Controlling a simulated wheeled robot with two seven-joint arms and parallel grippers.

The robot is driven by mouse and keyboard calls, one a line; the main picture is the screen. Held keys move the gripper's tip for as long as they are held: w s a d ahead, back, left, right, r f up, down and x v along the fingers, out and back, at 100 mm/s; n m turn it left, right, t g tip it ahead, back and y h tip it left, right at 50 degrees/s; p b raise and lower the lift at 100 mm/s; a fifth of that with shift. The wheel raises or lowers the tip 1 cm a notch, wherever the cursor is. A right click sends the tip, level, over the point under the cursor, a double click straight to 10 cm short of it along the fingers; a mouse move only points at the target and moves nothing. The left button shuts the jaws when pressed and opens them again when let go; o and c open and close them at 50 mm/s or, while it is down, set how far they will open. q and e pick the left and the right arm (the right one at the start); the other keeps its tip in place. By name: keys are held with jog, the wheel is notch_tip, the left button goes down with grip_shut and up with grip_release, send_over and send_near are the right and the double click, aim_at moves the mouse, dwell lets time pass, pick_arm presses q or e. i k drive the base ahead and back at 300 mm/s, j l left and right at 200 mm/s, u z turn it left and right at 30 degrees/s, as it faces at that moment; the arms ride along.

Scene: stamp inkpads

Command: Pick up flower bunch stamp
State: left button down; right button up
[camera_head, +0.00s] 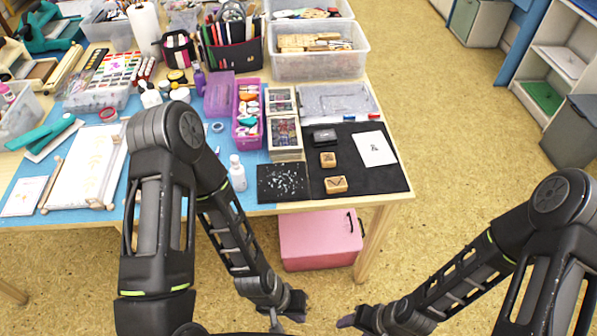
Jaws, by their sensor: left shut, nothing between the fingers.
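Two small wooden block stamps lie on the black mat (392,178) at the right end of the table. The far stamp (328,160) sits just in front of a dark inkpad (325,137), and the near stamp (336,184) sits close to the mat's front edge. Their designs are too small for me to tell which is the flower bunch. My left gripper (288,308) is low in front of the table, shut and empty, well apart from the stamps. My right gripper (352,319) is low at the bottom centre, also away from the table; its jaws are not clear.
A white card (374,148) lies right of the stamps. A dark speckled sheet (283,183) and a white bottle (237,173) stand to their left. A wooden box of inks (285,137) is behind. A pink case (320,240) is under the table (385,199). The floor at right is clear.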

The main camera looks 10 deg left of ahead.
aim_at(327, 159)
jog(key=i+j, duration=0.1)
jog(key=j, duration=0.9)
jog(key=i+j+z, duration=0.1)
jog(key=j+z, duration=0.2)
jog(key=z, duration=1.5)
